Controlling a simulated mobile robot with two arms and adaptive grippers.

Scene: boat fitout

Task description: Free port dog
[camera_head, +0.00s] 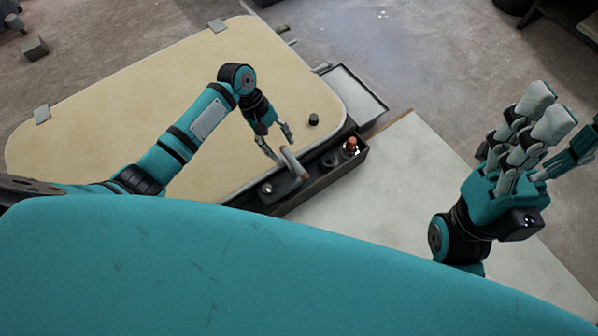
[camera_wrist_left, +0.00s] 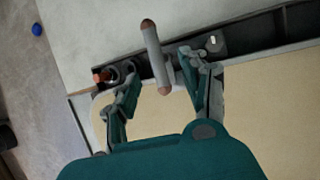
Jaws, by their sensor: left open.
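A grey dog lever with rounded brown ends (camera_head: 293,163) stands at the near edge of the cream hatch panel (camera_head: 110,120). I take it to be the port dog. In the left wrist view the lever (camera_wrist_left: 152,48) lies between the two fingers of my left gripper (camera_wrist_left: 160,66), with a gap to each. My left gripper (camera_head: 281,146) is open in the head view, its fingertips close to the lever. The lever's base is partly hidden. My right gripper (camera_head: 525,140) is open and empty at the right, away from the panel.
A dark narrow tray (camera_head: 300,200) runs along the panel's near edge, with a red-topped piece (camera_head: 351,146) at its right end. A pale surface (camera_head: 420,170) is clear at the right.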

